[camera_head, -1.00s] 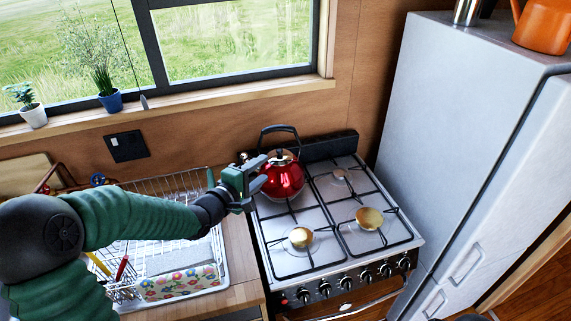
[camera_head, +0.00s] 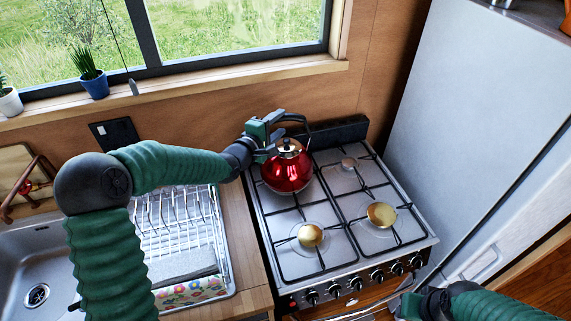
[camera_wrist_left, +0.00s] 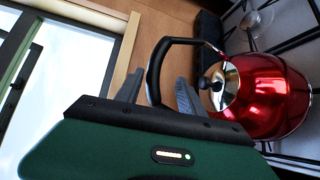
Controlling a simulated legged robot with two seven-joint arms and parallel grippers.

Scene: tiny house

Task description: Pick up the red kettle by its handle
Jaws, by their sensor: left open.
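The red kettle (camera_head: 287,174) stands upright on the back left burner of the stove. Its black handle (camera_head: 304,126) arches above the lid. My left gripper (camera_head: 277,133) is open at the left of the handle, above the kettle's body. In the left wrist view, the open fingers (camera_wrist_left: 158,84) lie to either side of the near end of the black handle (camera_wrist_left: 154,68). The kettle's shiny red body and lid also show there (camera_wrist_left: 262,95). Whether a finger touches the handle cannot be told. My right gripper (camera_head: 432,302) is at the lower right, its fingers unclear.
A dish rack (camera_head: 180,215) and a sink (camera_head: 35,265) are at the left. A tall grey fridge (camera_head: 475,120) stands close on the right. The wall and window sill (camera_head: 230,82) are behind.

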